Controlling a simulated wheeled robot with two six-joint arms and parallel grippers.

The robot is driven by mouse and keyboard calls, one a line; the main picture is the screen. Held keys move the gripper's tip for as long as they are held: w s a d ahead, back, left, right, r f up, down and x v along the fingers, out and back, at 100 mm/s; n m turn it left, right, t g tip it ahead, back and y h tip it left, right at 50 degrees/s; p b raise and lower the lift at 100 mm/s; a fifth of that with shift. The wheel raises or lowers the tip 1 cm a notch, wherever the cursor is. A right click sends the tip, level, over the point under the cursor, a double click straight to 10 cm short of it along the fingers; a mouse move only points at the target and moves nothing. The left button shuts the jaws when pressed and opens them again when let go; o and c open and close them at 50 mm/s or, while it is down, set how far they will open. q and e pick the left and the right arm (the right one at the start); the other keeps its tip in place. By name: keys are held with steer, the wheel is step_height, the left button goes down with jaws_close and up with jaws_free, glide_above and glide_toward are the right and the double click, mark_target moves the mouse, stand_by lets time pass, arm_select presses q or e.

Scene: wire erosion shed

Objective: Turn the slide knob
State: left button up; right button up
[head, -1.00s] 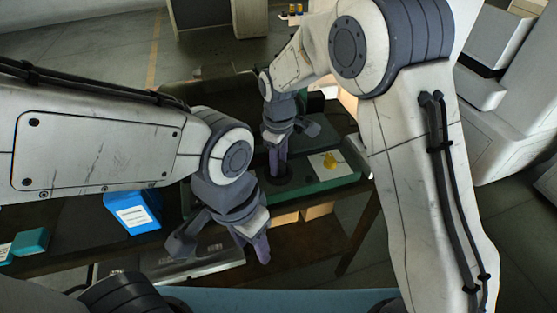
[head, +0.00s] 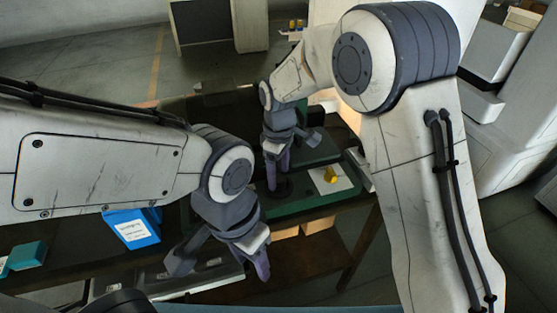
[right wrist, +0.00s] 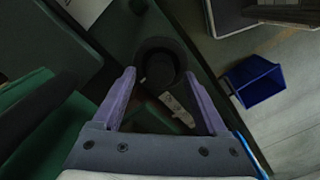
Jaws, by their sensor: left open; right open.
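The slide knob (right wrist: 161,58) is a dark round knob, seen from above between and just beyond my right fingertips in the right wrist view. It also shows as a dark disc (head: 281,190) on the green machine bed in the head view, partly hidden by my right gripper. My right gripper (right wrist: 160,78) is open and points down, with one purple finger to each side of the knob's near edge. I cannot tell whether they touch it. It also shows in the head view (head: 277,178). My left gripper (head: 222,268) is open and empty, in front of the bench.
The green machine bed (head: 305,202) carries a white sheet with a yellow object (head: 331,175) right of the knob. A blue box (head: 132,229) and a teal box (head: 27,256) stand on the left bench. A blue bin (right wrist: 254,80) is on the floor.

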mark_target(279, 178)
step_height(279, 178, up, 9)
steer(key=b, duration=0.1)
steer(key=shift+r+b, duration=0.15)
steer(key=shift+b, duration=0.15)
